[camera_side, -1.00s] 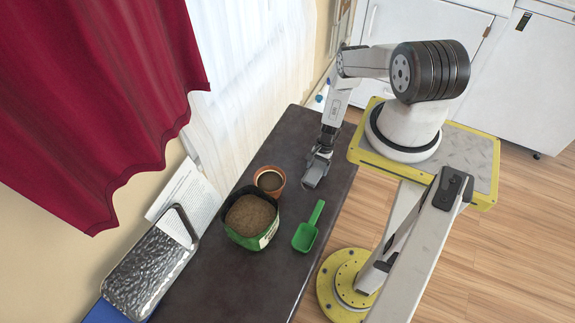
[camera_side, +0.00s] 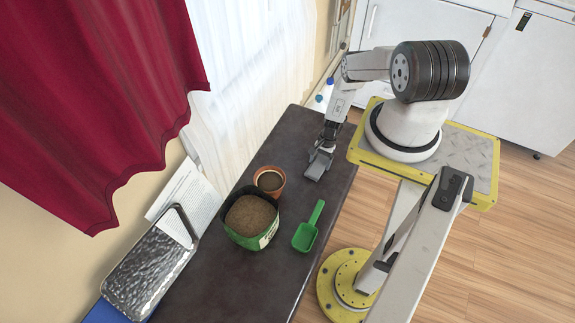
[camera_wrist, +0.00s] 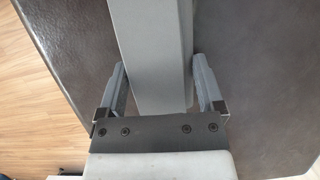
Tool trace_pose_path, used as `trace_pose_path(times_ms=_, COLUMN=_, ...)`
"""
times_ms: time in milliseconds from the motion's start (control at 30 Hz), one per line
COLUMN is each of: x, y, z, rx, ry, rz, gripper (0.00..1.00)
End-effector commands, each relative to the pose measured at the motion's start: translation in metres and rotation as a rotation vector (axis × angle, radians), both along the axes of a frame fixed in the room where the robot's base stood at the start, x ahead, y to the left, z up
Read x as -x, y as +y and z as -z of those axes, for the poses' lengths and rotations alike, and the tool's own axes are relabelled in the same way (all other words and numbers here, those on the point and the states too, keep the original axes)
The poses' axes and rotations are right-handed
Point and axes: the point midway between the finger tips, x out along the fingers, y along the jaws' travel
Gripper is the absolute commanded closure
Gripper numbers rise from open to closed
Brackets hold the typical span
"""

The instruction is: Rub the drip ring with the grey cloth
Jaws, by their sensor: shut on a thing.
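My gripper (camera_side: 327,146) is over the far end of the dark worktop (camera_side: 200,284) in the side view. It is shut on a grey block-like piece, which I take to be the folded grey cloth (camera_side: 318,166). In the wrist view the grey cloth (camera_wrist: 158,40) runs between the two fingers and hides the worktop under it. I cannot tell whether the cloth touches the worktop or hangs just above it. I cannot make out the drip ring in either view; the cloth or gripper may cover it.
A terracotta pot (camera_side: 270,181), a green bag of soil (camera_side: 249,217) and a green scoop (camera_side: 308,231) stand or lie nearer the camera. A metal tray (camera_side: 150,265) is at the lower left. The worktop's right edge drops to the floor.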

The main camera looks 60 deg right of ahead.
Motion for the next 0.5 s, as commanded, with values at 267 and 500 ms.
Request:
trace_pose_path(times_ms=267, x=0.001, y=0.017, z=0.001, rx=-0.001, ry=0.003, rz=0.000, gripper=0.69)
trace_pose_path(times_ms=500, x=0.002, y=0.034, z=0.001, rx=-0.005, ry=0.005, rz=-0.001, gripper=0.69)
